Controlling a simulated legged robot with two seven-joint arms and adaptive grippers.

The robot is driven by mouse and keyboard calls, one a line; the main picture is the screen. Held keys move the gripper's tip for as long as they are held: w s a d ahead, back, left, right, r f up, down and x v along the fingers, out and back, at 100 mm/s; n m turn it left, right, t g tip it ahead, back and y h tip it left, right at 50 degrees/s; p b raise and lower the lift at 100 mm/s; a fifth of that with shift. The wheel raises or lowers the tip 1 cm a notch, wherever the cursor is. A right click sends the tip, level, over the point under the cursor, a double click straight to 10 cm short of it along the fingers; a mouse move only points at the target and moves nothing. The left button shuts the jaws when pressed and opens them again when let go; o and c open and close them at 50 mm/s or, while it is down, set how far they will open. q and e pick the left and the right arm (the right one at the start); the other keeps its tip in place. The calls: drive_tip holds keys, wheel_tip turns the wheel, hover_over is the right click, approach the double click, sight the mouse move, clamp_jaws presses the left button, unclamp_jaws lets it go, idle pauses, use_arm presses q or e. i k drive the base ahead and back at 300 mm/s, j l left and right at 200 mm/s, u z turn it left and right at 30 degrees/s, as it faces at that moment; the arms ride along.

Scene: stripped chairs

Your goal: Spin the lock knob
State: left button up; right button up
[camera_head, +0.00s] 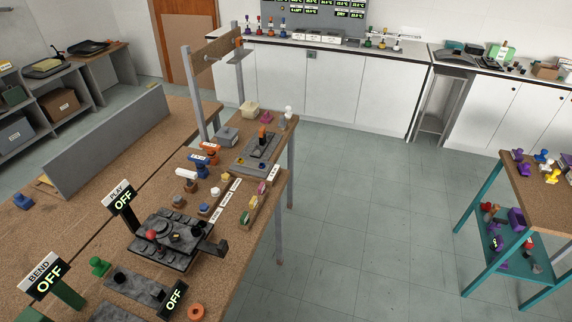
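I cannot tell for sure which part is the lock knob; no label naming it is readable. A dark grey device (172,258) stands on the brown workbench (233,262). It has a raised upper plate with a red ball knob (151,234) and small dark round knobs (197,230). A black block-ended arm (222,247) sticks out on its right. Signs reading PLAY OFF (122,197), BEND OFF (45,275) and another OFF (173,299) stand around it. Neither of my grippers is in view.
A second grey plate (254,157) with an orange-topped knob (262,133) sits farther back. Loose coloured pieces lie between, and an orange ring (195,312) is at the front. A teal-legged table (535,195) stands right. The tiled floor (365,215) between is clear.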

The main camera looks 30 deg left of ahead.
sight(174, 237)
drive_tip(key=u, duration=1.05)
